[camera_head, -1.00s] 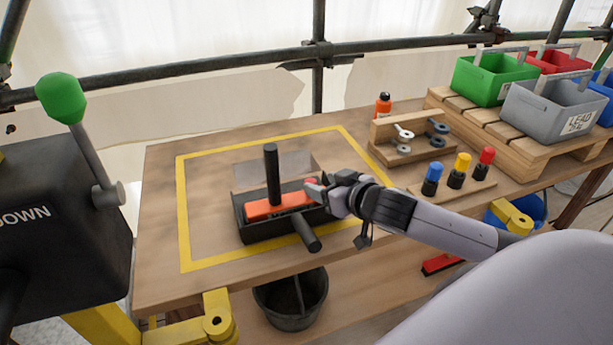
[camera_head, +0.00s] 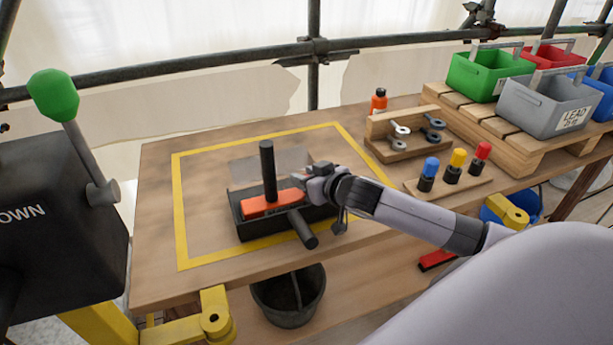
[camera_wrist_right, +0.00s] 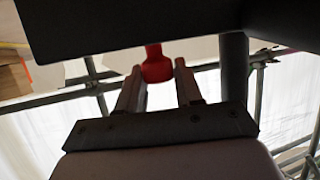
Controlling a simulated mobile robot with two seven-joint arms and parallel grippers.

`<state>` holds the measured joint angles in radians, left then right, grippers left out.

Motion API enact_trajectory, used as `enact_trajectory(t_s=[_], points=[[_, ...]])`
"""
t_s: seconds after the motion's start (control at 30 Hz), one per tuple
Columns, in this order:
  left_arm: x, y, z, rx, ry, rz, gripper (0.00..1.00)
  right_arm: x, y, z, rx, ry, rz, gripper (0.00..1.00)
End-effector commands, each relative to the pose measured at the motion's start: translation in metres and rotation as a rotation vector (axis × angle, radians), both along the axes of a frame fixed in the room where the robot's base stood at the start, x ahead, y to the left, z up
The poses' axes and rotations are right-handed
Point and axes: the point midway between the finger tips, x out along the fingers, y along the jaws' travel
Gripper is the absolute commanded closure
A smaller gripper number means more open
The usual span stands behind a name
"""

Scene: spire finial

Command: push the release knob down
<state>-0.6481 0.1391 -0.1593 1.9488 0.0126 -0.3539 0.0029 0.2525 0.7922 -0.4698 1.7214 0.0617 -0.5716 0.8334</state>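The release knob (camera_wrist_right: 157,66) is red and shows between the fingertips in the wrist view; in the head view my right gripper covers it. My right gripper (camera_head: 300,180) is at the right end of the black box (camera_head: 285,228) on the bench; it also shows in the wrist view (camera_wrist_right: 159,70). Its fingers are apart, with the knob at their tips; I see no clear grip on it. The box holds an orange block (camera_head: 262,203) beside an upright black post (camera_head: 268,165). A dark cylinder sticks out of the box's front. My left gripper is not in view.
A dark control box (camera_head: 60,215) with a green-topped lever (camera_head: 55,95) stands at left. Behind my right arm are a wooden rack (camera_head: 410,150), coloured pegs (camera_head: 455,165) and an orange bottle (camera_head: 379,102). Bins stand on a pallet at back right. Yellow tape frames the black box.

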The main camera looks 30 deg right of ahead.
Motion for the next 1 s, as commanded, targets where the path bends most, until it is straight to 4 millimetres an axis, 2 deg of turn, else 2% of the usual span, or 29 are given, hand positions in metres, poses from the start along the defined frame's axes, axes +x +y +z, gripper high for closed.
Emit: enact_trajectory(t_s=[0.03,0.1,0.67,0.7,0.77,1.0], points=[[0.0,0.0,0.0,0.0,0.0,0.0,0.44,0.0,0.0,0.0,0.0,0.0,0.0,0.83],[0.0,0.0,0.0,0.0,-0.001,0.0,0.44,0.0,0.0,0.0,0.0,0.0,0.0,1.0],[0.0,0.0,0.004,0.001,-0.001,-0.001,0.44,-0.001,0.0,-0.013,0.001,0.009,-0.002,1.0],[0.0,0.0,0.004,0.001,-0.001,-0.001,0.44,-0.002,0.0,-0.013,0.001,0.01,-0.002,0.63],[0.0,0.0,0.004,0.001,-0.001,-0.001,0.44,-0.002,0.0,-0.014,0.0,0.01,-0.001,0.44],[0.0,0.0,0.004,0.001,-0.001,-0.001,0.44,-0.001,0.0,-0.011,0.0,0.004,-0.001,0.44]])
